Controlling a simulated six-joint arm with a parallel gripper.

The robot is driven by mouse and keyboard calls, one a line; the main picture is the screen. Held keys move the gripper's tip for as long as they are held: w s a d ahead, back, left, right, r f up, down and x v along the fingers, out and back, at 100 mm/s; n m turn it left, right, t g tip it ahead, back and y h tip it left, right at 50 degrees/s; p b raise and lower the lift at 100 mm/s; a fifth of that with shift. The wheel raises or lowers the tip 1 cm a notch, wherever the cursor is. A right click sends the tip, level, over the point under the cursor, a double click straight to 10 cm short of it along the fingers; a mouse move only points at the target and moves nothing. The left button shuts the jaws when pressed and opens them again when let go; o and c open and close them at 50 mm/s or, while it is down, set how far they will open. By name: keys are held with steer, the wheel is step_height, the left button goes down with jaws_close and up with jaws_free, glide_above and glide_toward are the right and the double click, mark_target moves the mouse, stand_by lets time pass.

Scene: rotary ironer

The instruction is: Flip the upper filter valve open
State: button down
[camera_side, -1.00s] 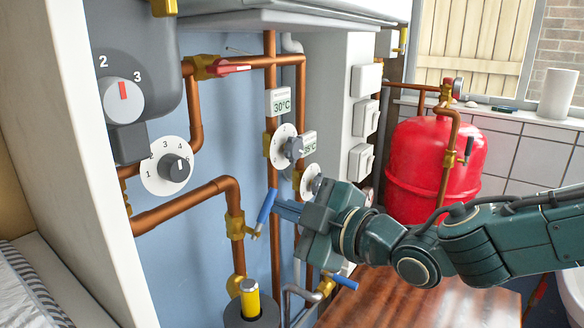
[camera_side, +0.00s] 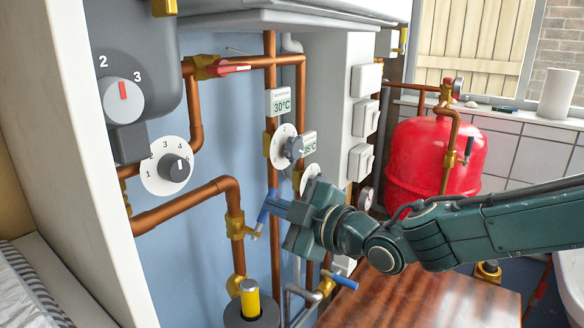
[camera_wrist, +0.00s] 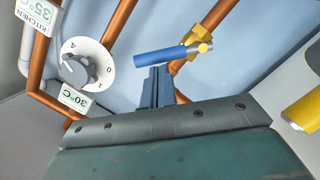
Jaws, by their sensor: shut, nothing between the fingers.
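The upper filter valve has a blue lever (camera_side: 266,208) on a brass body (camera_side: 236,226) on the copper pipe, left of my gripper. In the side view the lever slants, its upper end to the right. My gripper (camera_side: 276,206) is shut and empty, its fingertips right at the lever, partly overlapping it. In the wrist view the blue lever (camera_wrist: 160,56) lies across, just beyond the closed fingertips (camera_wrist: 158,72), with the brass body (camera_wrist: 196,46) to its right. The fingers seem to touch the lever or nearly so; I cannot tell which.
A second blue lever (camera_side: 340,281) sits lower right, below my gripper. Thermostat dials (camera_side: 284,146) and copper pipes run close above and behind. A red tank (camera_side: 418,165) stands at right; a wooden surface (camera_side: 420,300) lies below.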

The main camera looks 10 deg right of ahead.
steer(key=shift+w+d+f+m+g, duration=0.25)
steer(key=shift+w+d+m+g, duration=0.1)
steer(key=shift+m, duration=0.55)
steer(key=f+m, duration=0.1)
steer(key=m, duration=0.1)
steer(key=w+d+f+m+g, duration=0.1)
steer(key=m, duration=0.1)
steer(key=w+d+f+m+y, duration=0.1)
steer(key=shift+m, duration=0.4)
stand_by(0.4)
steer(key=shift+s+r, duration=0.1)
steer(key=shift+r, duration=0.05)
steer(key=r+v, duration=0.2)
steer(key=v, duration=1)
steer(key=shift+s+r, duration=0.15)
steer(key=shift+r, duration=0.2)
stand_by(0.3)
